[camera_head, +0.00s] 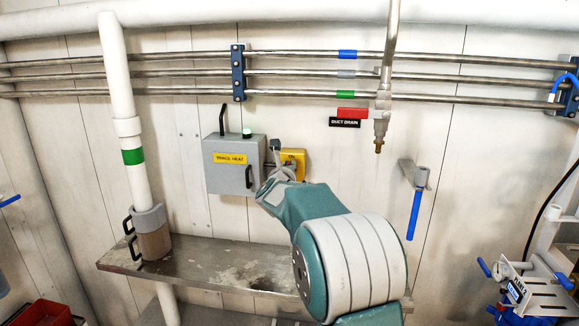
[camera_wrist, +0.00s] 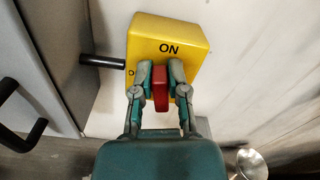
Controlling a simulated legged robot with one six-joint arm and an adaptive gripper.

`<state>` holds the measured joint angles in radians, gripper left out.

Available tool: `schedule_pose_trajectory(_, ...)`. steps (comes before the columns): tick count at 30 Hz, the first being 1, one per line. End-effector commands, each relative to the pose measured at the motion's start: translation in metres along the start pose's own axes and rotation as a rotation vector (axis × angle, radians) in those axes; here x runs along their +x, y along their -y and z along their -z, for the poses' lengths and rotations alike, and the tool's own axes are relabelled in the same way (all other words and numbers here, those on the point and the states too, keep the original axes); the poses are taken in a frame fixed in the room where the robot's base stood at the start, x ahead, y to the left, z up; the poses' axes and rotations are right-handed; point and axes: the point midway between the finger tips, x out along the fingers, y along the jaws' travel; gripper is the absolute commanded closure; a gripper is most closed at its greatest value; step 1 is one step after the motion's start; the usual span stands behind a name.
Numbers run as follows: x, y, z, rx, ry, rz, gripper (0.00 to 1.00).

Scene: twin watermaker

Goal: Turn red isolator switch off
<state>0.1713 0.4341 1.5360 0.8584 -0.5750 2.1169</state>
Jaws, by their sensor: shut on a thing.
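The isolator is a yellow box (camera_wrist: 183,37) marked ON, fixed to the white wall. It also shows in the head view (camera_head: 298,158), partly hidden by my arm. Its red switch handle (camera_wrist: 161,90) stands upright in the wrist view, below the ON mark. My gripper (camera_wrist: 160,80) has one finger on each side of the red handle and is shut on it. In the head view my gripper (camera_head: 277,177) is up against the front of the box; the red handle is hard to make out there.
A grey control box (camera_head: 230,165) labelled "TRACE HEAT" is just left of the isolator. A metal shelf (camera_head: 180,262) runs below. A blue-handled valve (camera_head: 414,212) hangs to the right, and a drain pipe (camera_head: 382,105) comes down above.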

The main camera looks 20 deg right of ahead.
Motion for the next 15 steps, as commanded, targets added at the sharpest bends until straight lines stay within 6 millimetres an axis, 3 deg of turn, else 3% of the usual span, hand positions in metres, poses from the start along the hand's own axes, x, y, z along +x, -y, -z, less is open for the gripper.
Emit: schedule_pose_trajectory(15, 0.0000, -0.0118, 0.0051, -0.489, -0.004, -0.008, 1.00)
